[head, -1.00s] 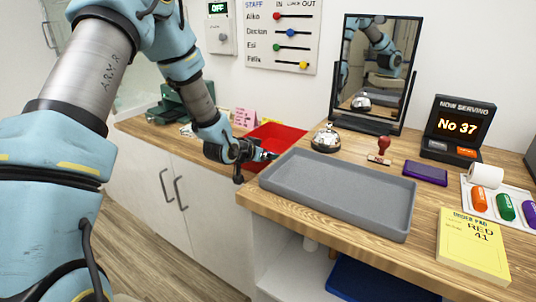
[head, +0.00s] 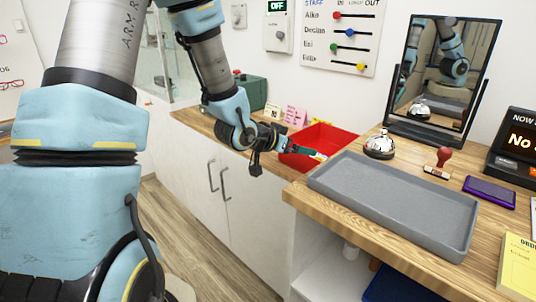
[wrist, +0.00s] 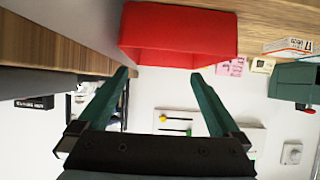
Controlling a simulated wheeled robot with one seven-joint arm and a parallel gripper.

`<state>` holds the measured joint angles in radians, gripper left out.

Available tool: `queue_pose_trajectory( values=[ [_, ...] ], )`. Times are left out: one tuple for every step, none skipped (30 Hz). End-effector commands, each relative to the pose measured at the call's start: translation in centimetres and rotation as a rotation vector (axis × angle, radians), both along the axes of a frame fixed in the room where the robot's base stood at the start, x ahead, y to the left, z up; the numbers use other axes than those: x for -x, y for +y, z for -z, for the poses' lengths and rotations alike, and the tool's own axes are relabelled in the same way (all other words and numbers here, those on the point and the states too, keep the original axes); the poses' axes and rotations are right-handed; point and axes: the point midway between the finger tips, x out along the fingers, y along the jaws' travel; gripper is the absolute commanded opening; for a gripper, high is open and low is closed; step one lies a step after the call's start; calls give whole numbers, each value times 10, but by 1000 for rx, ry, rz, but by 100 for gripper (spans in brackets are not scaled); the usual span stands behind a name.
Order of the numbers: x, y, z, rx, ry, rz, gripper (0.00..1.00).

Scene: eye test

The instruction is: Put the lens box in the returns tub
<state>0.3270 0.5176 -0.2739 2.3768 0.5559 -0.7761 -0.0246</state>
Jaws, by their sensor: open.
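The red tub (head: 340,137), which I take for the returns tub, stands on the wooden counter beyond the grey tray. My gripper (head: 312,153) is at its near side, low against the rim. A small pale patch shows by the fingertips in the head view; I cannot tell whether it is the lens box. In the wrist view my gripper (wrist: 160,75) is open, with two dark green fingers apart and nothing between them. The tub's inside is mostly hidden. I cannot identify the lens box.
An empty grey tray (head: 400,205) lies at the counter's front edge, right of the tub. A bell (head: 379,146), a red stamp (head: 439,162), a purple pad (head: 489,190) and a mirror (head: 440,85) stand behind it. A green case (head: 252,92) is farther left.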

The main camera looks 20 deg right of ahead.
Motion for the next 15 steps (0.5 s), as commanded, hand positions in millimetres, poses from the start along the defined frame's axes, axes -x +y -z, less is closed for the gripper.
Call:
queue_pose_trajectory(
  values=[
    [0, 0, 0, 0, 0, 0, 100],
    [0, 0, 0, 0, 0, 0, 100],
    [0, 1, 0, -2, 1, -2, 100],
    [-1, 3, 0, -7, 2, -7, 100],
    [-3, 7, 0, -16, 4, -17, 100],
    [-7, 16, 1, -41, 11, -42, 100],
    [-12, 27, 2, -65, 18, -69, 100],
    [-16, 40, 3, -97, 30, -103, 100],
    [-23, 62, 5, -148, 51, -159, 100],
    [-27, 83, 7, -192, 76, -208, 100],
    [-29, 105, 8, -236, 105, -265, 100],
    [-30, 137, 9, -296, 151, -345, 100],
    [-28, 162, 9, -337, 192, -406, 100],
    [-24, 186, 9, -376, 237, -468, 100],
    [-15, 216, 9, -420, 301, -545, 100]
  ],
)
